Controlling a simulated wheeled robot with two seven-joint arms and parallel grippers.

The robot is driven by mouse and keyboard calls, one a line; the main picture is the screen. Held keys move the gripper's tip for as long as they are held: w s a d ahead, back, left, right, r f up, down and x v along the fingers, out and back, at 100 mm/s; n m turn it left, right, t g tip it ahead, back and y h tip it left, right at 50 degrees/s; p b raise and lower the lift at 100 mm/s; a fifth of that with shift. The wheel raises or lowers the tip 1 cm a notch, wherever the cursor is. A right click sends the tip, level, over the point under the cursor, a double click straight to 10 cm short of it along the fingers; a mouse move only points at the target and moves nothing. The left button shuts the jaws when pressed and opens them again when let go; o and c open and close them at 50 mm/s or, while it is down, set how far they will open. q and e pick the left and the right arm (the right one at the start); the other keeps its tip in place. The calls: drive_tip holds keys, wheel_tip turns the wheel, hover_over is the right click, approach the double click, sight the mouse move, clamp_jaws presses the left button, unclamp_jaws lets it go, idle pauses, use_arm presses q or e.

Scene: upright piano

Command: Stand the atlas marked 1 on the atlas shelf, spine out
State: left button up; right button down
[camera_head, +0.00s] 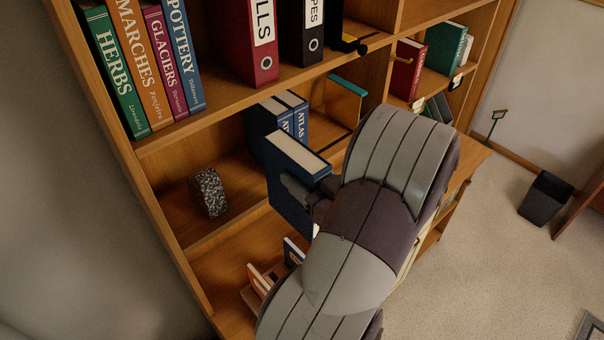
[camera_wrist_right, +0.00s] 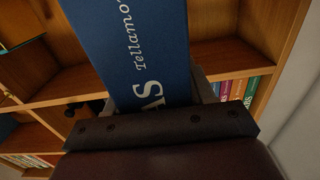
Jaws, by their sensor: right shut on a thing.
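A dark blue atlas (camera_head: 290,207) is held in my right gripper (camera_head: 308,192), in front of the middle shelf in the head view. Its pale page edges face up. In the right wrist view the blue atlas (camera_wrist_right: 135,40) shows white lettering ending in "AS" and "Tellamo"; its number cannot be read. Blue atlases (camera_head: 299,121) stand upright on the shelf just behind the held one, with "ATLAS" on their outward spines. The held atlas partly covers them, and I cannot tell whether it touches them. My left gripper is out of view.
A speckled block (camera_head: 209,193) stands on the same shelf to the left, with bare board (camera_head: 175,215) around it. Tall books (camera_head: 122,75) and binders (camera_head: 250,40) fill the shelf above. Smaller books (camera_head: 260,281) stand below. A dark bin (camera_head: 545,198) is on the floor at right.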

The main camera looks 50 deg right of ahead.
sight(278, 165)
drive_tip(key=shift+w+a+r, duration=0.15)
drive_tip(key=shift+w+a, duration=0.05)
drive_tip(key=shift+w, duration=0.2)
drive_tip(key=w+d+b, duration=0.2)
drive_tip(key=w+b, duration=0.1)
drive_tip(key=w, duration=1.6)
drive_tip(key=shift+w, duration=0.2)
drive_tip(key=shift+d, duration=0.1)
drive_tip(key=shift+f+b, duration=1.1)
drive_tip(key=shift+b, duration=0.25)
drive_tip(key=shift+c, duration=1.6)
unclamp_jaws()
drive_tip(key=s+b, duration=0.1)
drive_tip(key=s, duration=0.3)
drive_tip(key=s+a+b, duration=0.1)
drive_tip(key=s+b, duration=0.1)
drive_tip(key=s, duration=0.2)
drive_tip(key=s+b, duration=0.1)
drive_tip(key=s, duration=0.3)
drive_tip(key=shift+s+a, duration=0.3)
drive_tip(key=shift+s, duration=0.1)
